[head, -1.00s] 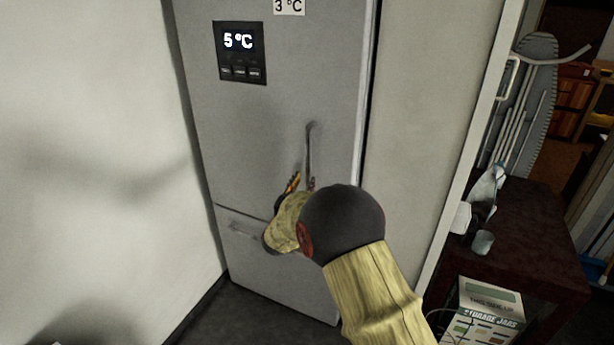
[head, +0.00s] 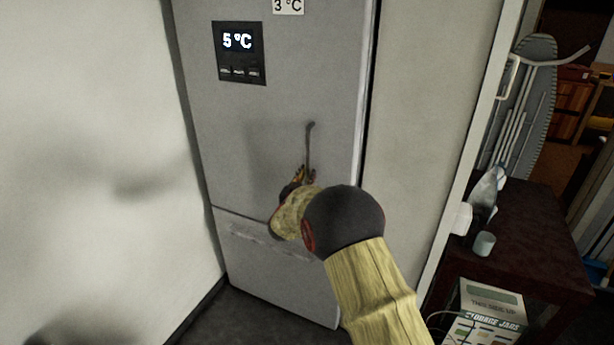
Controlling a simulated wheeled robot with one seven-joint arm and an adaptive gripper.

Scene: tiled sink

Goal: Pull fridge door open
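The grey fridge door (head: 225,140) faces me and shows no gap along its edges, with a 5 °C display at its upper left. Its upright handle (head: 309,145) is a thin dark bar right of the door's middle. My gripper (head: 300,176) is at the lower part of this handle, with its black and orange fingers partly hidden behind my wrist. I cannot tell whether the fingers are around the handle or beside it, or whether they touch it. Whether they are open or shut does not show.
A lower fridge drawer (head: 275,270) is below the door. A white wall (head: 90,130) stands close on the left and a pale panel (head: 425,120) on the right. A dark table (head: 525,230) with a grey cup (head: 484,243) and a storage jars box (head: 487,312) are at the right.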

